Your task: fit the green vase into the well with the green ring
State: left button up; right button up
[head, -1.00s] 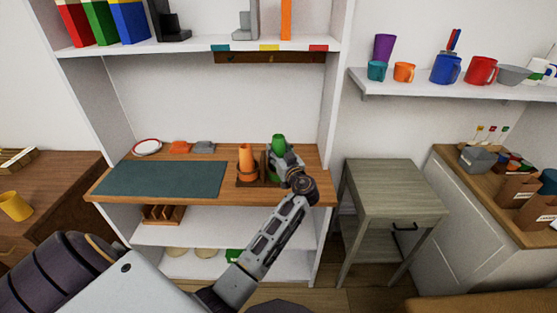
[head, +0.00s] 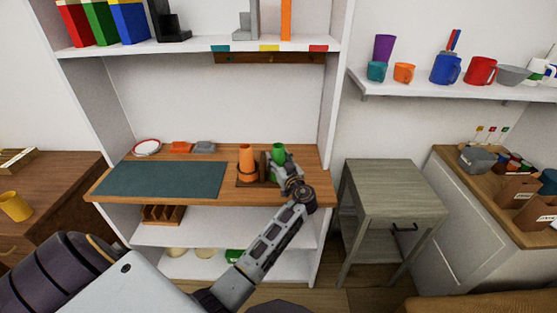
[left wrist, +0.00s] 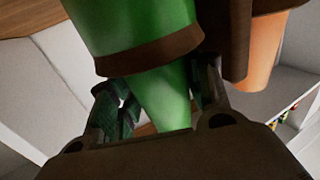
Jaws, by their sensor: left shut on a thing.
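The green vase (head: 278,149) is upright at the right end of the wooden shelf top. It fills the upper middle of the left wrist view (left wrist: 125,20), with a brown band around it and a narrower green part below. My left gripper (head: 287,167) is shut on that lower part, its fingers on both sides (left wrist: 160,95). An orange vase (head: 246,157) stands just left in the brown holder (head: 243,184). The green ring is not visible; the gripper and vase cover that side. I cannot tell whether the vase is inside the well. My right gripper is not in view.
A brown upright piece (head: 263,166) stands between the two vases. A dark mat (head: 160,179) covers the left of the shelf top. A plate (head: 147,147) and small orange and grey items sit behind it. The cabinet's right side wall (head: 330,110) is close to my gripper.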

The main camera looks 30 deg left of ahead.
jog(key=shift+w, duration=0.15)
pick_arm(q)
jog(key=shift+f, duration=0.1)
jog(key=o, duration=0.9)
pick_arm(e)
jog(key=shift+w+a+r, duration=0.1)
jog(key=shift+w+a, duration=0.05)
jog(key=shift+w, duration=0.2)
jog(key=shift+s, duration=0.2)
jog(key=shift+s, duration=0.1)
